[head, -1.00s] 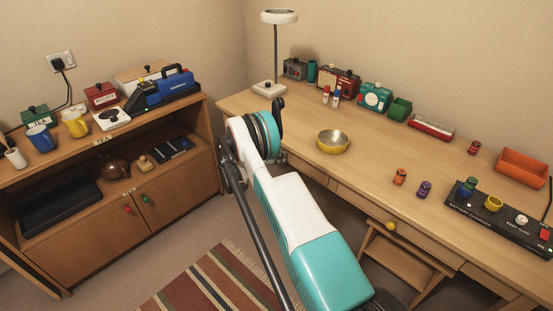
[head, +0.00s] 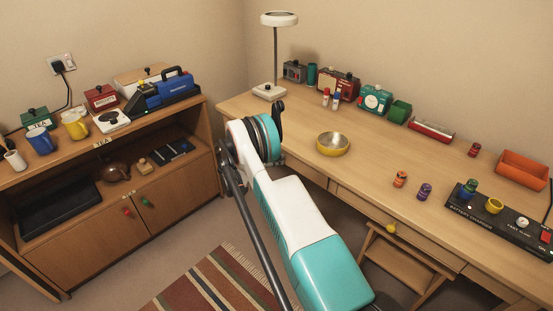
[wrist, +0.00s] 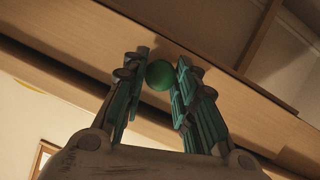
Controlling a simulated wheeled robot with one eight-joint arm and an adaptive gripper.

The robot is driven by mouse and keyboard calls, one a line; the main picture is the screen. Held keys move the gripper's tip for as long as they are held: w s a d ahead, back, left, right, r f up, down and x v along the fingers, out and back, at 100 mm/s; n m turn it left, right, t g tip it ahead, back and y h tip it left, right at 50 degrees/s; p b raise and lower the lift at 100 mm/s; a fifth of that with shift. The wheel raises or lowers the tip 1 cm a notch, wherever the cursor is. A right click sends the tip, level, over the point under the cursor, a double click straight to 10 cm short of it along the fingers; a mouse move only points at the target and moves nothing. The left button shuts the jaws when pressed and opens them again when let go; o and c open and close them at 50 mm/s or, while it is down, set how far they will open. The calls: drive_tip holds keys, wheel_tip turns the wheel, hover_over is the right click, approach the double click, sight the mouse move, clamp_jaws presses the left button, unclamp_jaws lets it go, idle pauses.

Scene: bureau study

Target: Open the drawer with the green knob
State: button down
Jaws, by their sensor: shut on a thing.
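In the wrist view, the round green knob (wrist: 159,75) sits between the fingertips of my gripper (wrist: 161,76), which is shut on it. The knob is on a light wooden drawer front (wrist: 95,45) that runs slantwise across the picture. Whether this drawer stands out from the desk I cannot tell. In the head view my arm hides the green desk knob and my gripper.
The desk (head: 290,124) also has a drawer with a yellow knob (head: 390,228), with a wooden stool (head: 405,262) below. A brass bowl (head: 333,144) stands on the desk. The cabinet (head: 75,250) at left has red and green door knobs. A striped rug (head: 215,285) lies on the floor.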

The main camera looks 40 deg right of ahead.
drive_tip(key=s+a, duration=0.1)
drive_tip(key=a, duration=1.9)
drive_tip(key=shift+s+a, duration=0.3)
drive_tip(key=shift+a, duration=0.05)
drive_tip(key=c, duration=1.3)
unclamp_jaws()
drive_tip(key=v, duration=1.2)
